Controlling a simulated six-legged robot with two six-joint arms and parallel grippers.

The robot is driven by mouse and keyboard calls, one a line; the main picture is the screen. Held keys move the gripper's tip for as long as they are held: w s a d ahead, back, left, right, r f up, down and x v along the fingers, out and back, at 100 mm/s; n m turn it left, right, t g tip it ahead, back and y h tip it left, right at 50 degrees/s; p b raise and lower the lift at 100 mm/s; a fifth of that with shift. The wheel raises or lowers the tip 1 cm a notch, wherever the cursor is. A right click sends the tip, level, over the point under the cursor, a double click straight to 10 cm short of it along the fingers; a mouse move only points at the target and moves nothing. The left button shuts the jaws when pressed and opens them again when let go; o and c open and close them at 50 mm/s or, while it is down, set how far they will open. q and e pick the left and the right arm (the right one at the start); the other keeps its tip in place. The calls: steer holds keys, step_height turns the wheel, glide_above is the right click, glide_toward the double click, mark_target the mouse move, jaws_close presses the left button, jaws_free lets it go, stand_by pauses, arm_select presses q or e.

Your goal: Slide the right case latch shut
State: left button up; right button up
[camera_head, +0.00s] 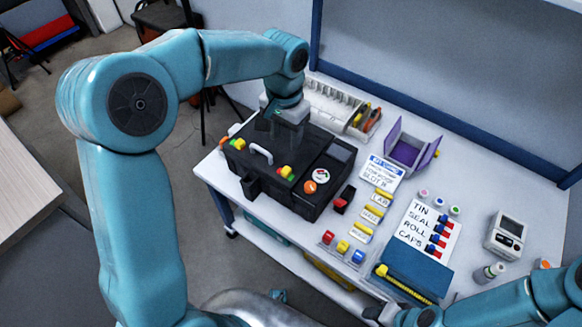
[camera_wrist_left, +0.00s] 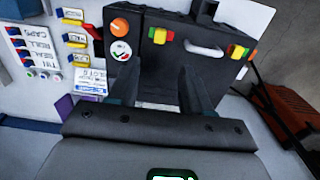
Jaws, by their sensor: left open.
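The black case (camera_head: 300,205) stands on the left end of the white bench, with a pale handle (camera_head: 261,153) on its near side. The right case latch (camera_head: 287,172), yellow, green and orange-red, is right of the handle; in the left wrist view it shows beside the orange knob (camera_wrist_left: 160,36). The left case latch (camera_head: 238,143) is on the handle's other side. I cannot tell how far either latch is slid. My left gripper (camera_wrist_left: 160,85) is open and empty over the case, apart from the right latch. My right gripper (camera_head: 373,312) barely shows at the lower edge.
An orange knob (camera_head: 310,187) and round gauge (camera_head: 321,175) sit near the right latch. Right of the case are a red-and-black block (camera_head: 345,199), labelled yellow parts (camera_head: 372,215), a purple bin (camera_head: 405,152) and a blue box (camera_head: 415,270).

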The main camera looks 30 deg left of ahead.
mark_target(286, 170)
arm_select(q)
step_height(286, 170, down, 13)
steer(key=shift+r+b, duration=0.1)
steer(key=shift+b, duration=0.6)
